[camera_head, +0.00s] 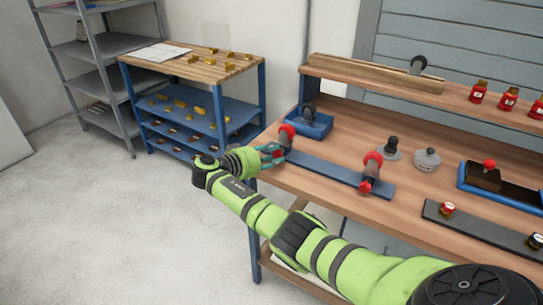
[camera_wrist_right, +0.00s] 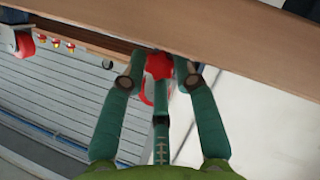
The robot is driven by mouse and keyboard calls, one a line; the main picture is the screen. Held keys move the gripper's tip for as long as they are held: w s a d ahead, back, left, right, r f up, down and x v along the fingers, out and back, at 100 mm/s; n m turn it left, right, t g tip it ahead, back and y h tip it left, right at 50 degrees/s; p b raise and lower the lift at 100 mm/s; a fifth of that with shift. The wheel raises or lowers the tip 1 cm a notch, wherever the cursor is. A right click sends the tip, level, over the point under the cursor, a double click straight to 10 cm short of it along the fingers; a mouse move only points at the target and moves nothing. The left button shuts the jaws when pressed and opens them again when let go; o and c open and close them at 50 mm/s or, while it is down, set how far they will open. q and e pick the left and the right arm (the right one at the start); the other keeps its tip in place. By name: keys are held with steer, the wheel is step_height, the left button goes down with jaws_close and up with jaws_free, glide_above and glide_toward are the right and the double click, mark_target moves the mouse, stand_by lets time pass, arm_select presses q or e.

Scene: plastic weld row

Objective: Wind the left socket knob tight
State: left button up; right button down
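A long blue bar (camera_head: 330,170) lies along the bench's front edge and carries two grey sockets with red collars. The left socket (camera_head: 287,138) is at its left end and the right socket (camera_head: 372,165) near its right end. The left socket's red star-shaped knob (camera_wrist_right: 159,66) is between the teal fingers of my right gripper (camera_wrist_right: 159,75). In the head view my right gripper (camera_head: 272,153) reaches in at the bench's left front corner and mostly hides that knob. Whether the fingers press on the knob is unclear. My left gripper is not in view.
The wooden bench (camera_head: 330,130) also holds a blue tray (camera_head: 313,123), grey fittings (camera_head: 427,160), a blue box (camera_head: 515,195) and a dark bar (camera_head: 485,223). Red jars (camera_head: 508,99) stand on the raised shelf. A smaller table (camera_head: 190,65) stands behind left. Floor at left is clear.

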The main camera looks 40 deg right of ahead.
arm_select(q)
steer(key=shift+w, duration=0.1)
arm_select(e)
steer(key=shift+r+m+t+y, duration=0.1)
steer(key=shift+m+t+y, duration=0.4)
steer(key=shift+m, duration=0.4)
steer(key=shift+s+m+t+b, duration=0.1)
steer(key=shift+m+t+b, duration=0.25)
steer(key=shift+m+t, duration=0.25)
steer(key=shift+m+y, duration=0.3)
steer(key=shift+m, duration=0.1)
steer(key=shift+d+r+m+t+b, duration=0.1)
steer(key=shift+r+m+t+b, duration=0.15)
steer(key=shift+m+b, duration=0.25)
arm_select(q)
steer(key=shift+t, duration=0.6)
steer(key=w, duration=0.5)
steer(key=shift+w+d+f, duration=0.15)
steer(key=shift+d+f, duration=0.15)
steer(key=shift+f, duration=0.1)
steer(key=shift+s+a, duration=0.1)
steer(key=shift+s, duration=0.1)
